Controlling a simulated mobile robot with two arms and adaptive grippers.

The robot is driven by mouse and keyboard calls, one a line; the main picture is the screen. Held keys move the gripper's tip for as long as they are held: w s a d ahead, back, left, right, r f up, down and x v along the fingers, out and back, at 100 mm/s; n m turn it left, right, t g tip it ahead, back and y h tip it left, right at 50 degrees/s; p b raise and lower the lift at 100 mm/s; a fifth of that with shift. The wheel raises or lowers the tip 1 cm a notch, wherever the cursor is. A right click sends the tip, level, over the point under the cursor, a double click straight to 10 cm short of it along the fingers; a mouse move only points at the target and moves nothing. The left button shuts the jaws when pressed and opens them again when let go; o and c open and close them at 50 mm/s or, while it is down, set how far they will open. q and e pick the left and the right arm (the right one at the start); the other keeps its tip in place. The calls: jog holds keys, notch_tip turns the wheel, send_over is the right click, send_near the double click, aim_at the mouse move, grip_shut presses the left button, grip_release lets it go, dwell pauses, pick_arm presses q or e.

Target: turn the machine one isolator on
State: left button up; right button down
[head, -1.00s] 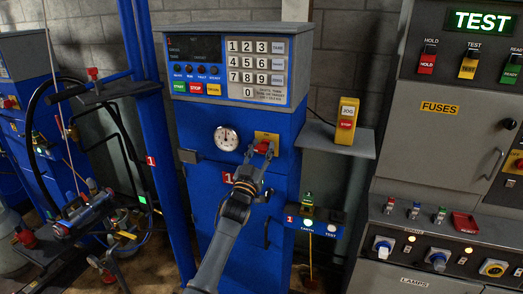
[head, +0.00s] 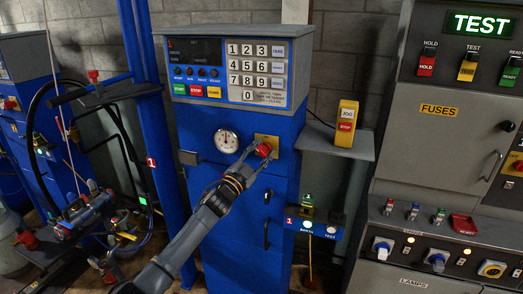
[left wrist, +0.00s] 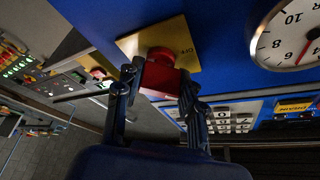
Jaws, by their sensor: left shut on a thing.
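The machine one isolator is a red knob (head: 264,150) on a yellow plate (head: 272,139), on the front of the blue machine marked 1, right of a round white dial (head: 226,141). My left gripper (head: 256,154) reaches up to it from below and covers part of it. In the left wrist view the red knob (left wrist: 160,68) sits between the two fingers of the gripper (left wrist: 160,84), which is shut on it. My right gripper is not in view.
A keypad panel (head: 256,69) is above the knob. A grey shelf (head: 325,140) with a yellow jog and stop box (head: 346,124) juts out at the right. A grey test cabinet (head: 440,140) stands further right. A lower blue bracket (head: 315,224) holds lit buttons.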

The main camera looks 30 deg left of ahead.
pick_arm(q)
jog(key=m+g+h+p, duration=0.1)
jog(key=m, duration=0.2)
jog(key=shift+r+m, duration=0.15)
jog(key=shift+m, duration=0.25)
jog(key=m+g+h+p, duration=0.1)
jog(key=m+p, duration=0.1)
jog(key=m, duration=0.1)
jog(key=shift+m+g+p, duration=0.4)
jog(key=shift+m+p, duration=0.55)
jog(key=shift+m, duration=0.15)
jog(key=shift+d+m+g+p, duration=0.15)
jog(key=shift+m+g+p, duration=0.25)
jog(key=shift+m+p, duration=0.45)
jog(key=o, duration=1.2)
jog(key=shift+s+f, duration=0.2)
jog(key=shift+s, duration=0.1)
jog(key=s, duration=0.3)
jog(key=s+a, duration=0.1)
jog(key=s, duration=0.3)
jog(key=s+a, duration=0.1)
jog(key=s, duration=0.3)
jog(key=shift+s+r, duration=0.1)
jog(key=shift+s, duration=0.05)
